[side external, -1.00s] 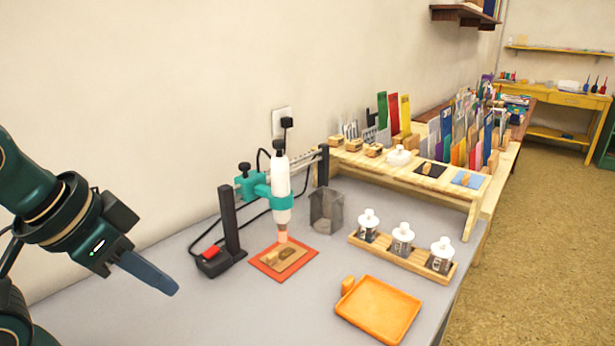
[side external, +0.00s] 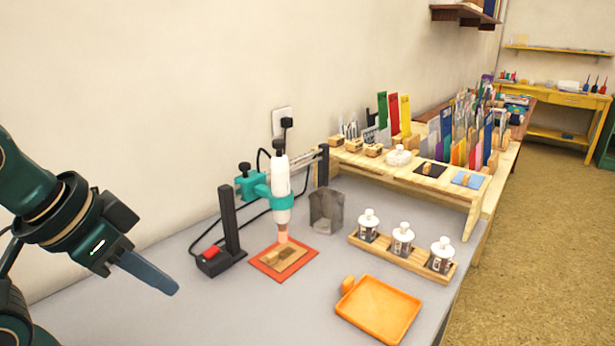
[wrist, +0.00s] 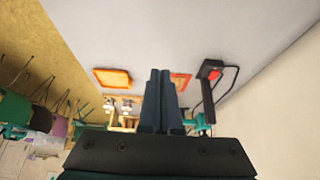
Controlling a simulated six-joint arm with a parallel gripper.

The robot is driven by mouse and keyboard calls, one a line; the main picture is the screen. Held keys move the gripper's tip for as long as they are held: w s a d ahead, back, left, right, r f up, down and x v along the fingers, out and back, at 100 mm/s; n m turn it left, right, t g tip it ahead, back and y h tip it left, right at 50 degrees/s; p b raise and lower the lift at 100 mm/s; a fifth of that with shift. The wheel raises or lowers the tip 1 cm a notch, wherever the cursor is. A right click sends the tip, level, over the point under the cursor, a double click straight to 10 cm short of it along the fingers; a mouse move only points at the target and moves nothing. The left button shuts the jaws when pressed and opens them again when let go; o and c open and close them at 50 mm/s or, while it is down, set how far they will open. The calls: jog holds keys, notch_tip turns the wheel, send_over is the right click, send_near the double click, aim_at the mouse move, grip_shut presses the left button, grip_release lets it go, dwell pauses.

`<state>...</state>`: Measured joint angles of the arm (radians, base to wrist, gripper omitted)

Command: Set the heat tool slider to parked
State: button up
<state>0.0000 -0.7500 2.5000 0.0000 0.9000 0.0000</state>
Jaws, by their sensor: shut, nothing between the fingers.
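The heat tool (side external: 281,192) is a white upright cylinder with a copper-coloured nozzle, held in a teal slider clamp (side external: 254,187). The clamp sits on a rail between two dark posts, close to the left post (side external: 231,221). The nozzle points down over a wooden piece (side external: 283,256) on an orange-red mat (side external: 301,266). My gripper (side external: 174,289) is shut and empty, in the air left of the tool and well apart from it. In the wrist view my fingers (wrist: 158,78) lie together and hide part of the mat and tool.
A grey mesh cup (side external: 326,210) stands by the right post. A black base with a red switch (side external: 210,255) sits at the left post, with a black cable. A rack of white-topped bottles (side external: 402,238) and an orange tray (side external: 378,312) stand to the right.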

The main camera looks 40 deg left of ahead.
jog(key=o, duration=0.5)
jog(key=shift+r, duration=0.1)
jog(key=o, duration=0.4)
jog(key=shift+r, duration=0.4)
notch_tip(320, 180, up, 11)
jog(key=n+t+y, duration=0.4)
jog(key=t+y, duration=0.2)
jog(key=t, duration=0.4)
send_over(242, 167)
jog(key=d, duration=0.1)
jog(key=shift+t+y, duration=0.4)
jog(key=shift+t, duration=0.1)
jog(key=f, duration=0.7)
jog(key=s+f, duration=0.1)
jog(key=f, duration=0.2)
jog(key=shift+a+f, duration=0.35)
jog(key=shift+x, duration=2.6)
